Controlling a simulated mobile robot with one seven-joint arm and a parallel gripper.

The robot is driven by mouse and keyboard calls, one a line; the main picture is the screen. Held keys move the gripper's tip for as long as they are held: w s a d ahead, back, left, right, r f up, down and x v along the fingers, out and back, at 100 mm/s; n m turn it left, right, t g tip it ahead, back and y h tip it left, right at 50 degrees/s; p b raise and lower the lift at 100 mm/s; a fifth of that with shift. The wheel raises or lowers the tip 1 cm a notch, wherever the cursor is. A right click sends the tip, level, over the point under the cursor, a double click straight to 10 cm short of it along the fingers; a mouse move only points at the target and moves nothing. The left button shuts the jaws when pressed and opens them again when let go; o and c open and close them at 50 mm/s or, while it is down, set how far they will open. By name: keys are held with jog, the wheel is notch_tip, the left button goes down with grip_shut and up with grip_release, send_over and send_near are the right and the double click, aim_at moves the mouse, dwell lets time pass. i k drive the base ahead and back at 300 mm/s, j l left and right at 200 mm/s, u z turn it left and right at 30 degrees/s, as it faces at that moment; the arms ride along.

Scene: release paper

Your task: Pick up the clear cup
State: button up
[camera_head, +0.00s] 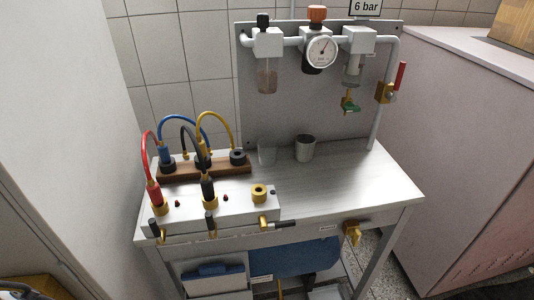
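A clear cup (267,155), see-through and pale, stands upright on the metal bench top. It is just right of the wooden block and close to the back panel. A grey metal-looking cup (305,148) stands upright a little to its right, with a gap between them. The clear cup's outline is faint against the grey panel, and its lower part is close behind the white box. My gripper is not in view.
The bench (340,185) is clear at right. A white box (230,205) with plugs and coloured cables and a wooden block (215,171) fill its left. A gauge (320,52), pipes and valves hang on the panel above. Cabinets flank the bench.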

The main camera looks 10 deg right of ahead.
aim_at(267, 147)
jog(key=z, duration=1.35)
jog(key=j+z, duration=0.15)
jog(key=j, duration=0.2)
jog(key=k+j+z, duration=0.15)
jog(key=j, duration=0.2)
